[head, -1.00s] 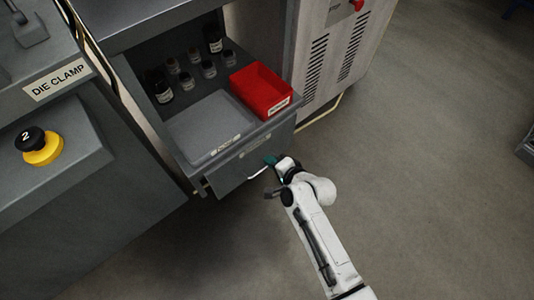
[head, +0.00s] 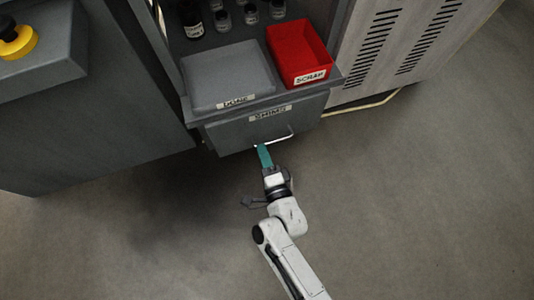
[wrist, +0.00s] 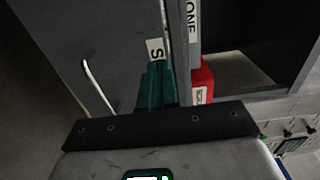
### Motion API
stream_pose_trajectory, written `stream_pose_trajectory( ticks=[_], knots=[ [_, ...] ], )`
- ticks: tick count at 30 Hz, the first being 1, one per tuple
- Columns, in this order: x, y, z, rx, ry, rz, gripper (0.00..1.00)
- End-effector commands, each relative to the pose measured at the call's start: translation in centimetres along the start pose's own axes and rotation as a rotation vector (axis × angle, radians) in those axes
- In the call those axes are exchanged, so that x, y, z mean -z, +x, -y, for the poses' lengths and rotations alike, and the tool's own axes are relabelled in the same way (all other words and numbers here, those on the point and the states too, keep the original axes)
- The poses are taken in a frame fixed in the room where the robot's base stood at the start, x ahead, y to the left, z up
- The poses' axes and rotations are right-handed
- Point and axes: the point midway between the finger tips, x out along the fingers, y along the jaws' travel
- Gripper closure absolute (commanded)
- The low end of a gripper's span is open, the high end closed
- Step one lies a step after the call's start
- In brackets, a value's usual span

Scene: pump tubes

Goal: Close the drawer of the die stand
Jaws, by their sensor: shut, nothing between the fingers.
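The drawer (head: 230,137) of the die stand has a grey front with a label reading SHIMS and a thin pale bar handle (head: 287,135). It sits under the stand's shelf edge; how far it stands out is hard to tell. My gripper (head: 262,149) has teal fingers, shut and empty, pointing at the drawer front by the handle's left part. In the wrist view the fingers (wrist: 157,85) cover part of the label on the drawer front (wrist: 90,35), and the handle (wrist: 98,85) shows to their left. Whether the fingertips touch the front cannot be told.
On the shelf above are a grey tray (head: 230,75) labelled DONE, a red SCRAP bin (head: 298,52) and several small bottles. A grey cabinet with a yellow-based button (head: 18,40) is at left, a vented cabinet (head: 385,45) at right. The floor in front is clear.

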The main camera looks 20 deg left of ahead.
Motion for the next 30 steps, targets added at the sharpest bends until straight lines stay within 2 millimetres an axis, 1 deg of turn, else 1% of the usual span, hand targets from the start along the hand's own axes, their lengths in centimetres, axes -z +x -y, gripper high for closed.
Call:
stream_pose_trajectory(
  ticks=[1,9,12,15,21,30],
  knots=[
    [-0.1,1.2,-0.2,0.004,0.002,-0.001,1.00],
    [-0.1,6.3,-0.4,0.002,0.002,0.000,1.00],
    [-0.1,7.8,-0.3,0.002,0.001,0.000,1.00],
    [0.0,8.8,-0.2,0.002,0.000,0.000,1.00],
    [0.0,9.7,-0.1,0.000,-0.001,0.001,1.00],
    [0.0,9.7,0.0,0.000,-0.001,0.001,1.00]
  ],
)
